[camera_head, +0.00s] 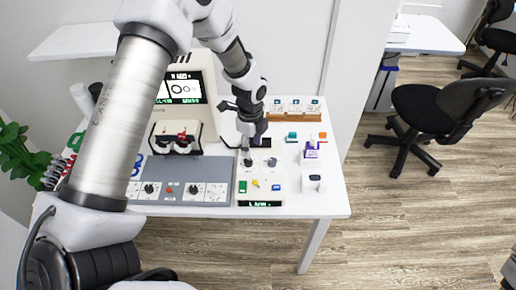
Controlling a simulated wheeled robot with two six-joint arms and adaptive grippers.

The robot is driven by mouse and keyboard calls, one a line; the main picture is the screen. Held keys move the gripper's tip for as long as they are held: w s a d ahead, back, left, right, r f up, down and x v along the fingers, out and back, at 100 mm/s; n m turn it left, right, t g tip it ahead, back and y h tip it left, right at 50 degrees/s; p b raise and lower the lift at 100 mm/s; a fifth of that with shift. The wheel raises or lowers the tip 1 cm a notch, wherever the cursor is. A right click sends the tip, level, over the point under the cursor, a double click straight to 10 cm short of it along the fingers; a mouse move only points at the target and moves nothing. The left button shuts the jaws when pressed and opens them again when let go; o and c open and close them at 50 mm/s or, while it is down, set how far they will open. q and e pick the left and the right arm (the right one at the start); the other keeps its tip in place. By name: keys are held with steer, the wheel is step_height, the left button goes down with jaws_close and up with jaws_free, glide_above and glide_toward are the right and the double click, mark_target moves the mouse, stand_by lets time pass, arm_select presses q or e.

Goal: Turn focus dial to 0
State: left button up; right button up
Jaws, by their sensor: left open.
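My left gripper (257,145) points down over the back of a pale control panel (240,201) and is open. The panel carries a dark dial (248,162) at back left and a grey dial (272,162) at back right. It also has a green button, a yellow lever, a blue button and a green-lit display at the front. The gripper is just behind these dials; I cannot tell whether it touches one. Labels are too small to read, so I cannot tell which dial is the focus dial. My right gripper is out of view.
A beige machine with a lit screen (181,89) stands behind left. A grey board (181,210) with several small knobs lies left of the panel. A wooden rack (290,118), a purple-labelled bottle (311,150) and a white box (313,184) stand to the right. The table's right front is bare.

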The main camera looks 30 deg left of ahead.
mark_target(248, 162)
arm_select(q)
steer(key=s, duration=0.2)
steer(key=s+f, duration=0.1)
steer(key=shift+s+a+f+p, duration=0.1)
steer(key=shift+s+f+p, duration=0.1)
steer(key=shift+s+p, duration=0.2)
steer(key=shift+f, duration=0.7)
steer(key=shift+w+f, duration=1)
steer(key=shift+f, duration=0.1)
steer(key=shift+w+f, duration=0.1)
steer(key=shift+w, duration=0.15)
steer(key=shift+s+r, duration=0.4)
steer(key=shift+s, duration=0.15)
jaws_close()
steer(key=shift+f, duration=0.1)
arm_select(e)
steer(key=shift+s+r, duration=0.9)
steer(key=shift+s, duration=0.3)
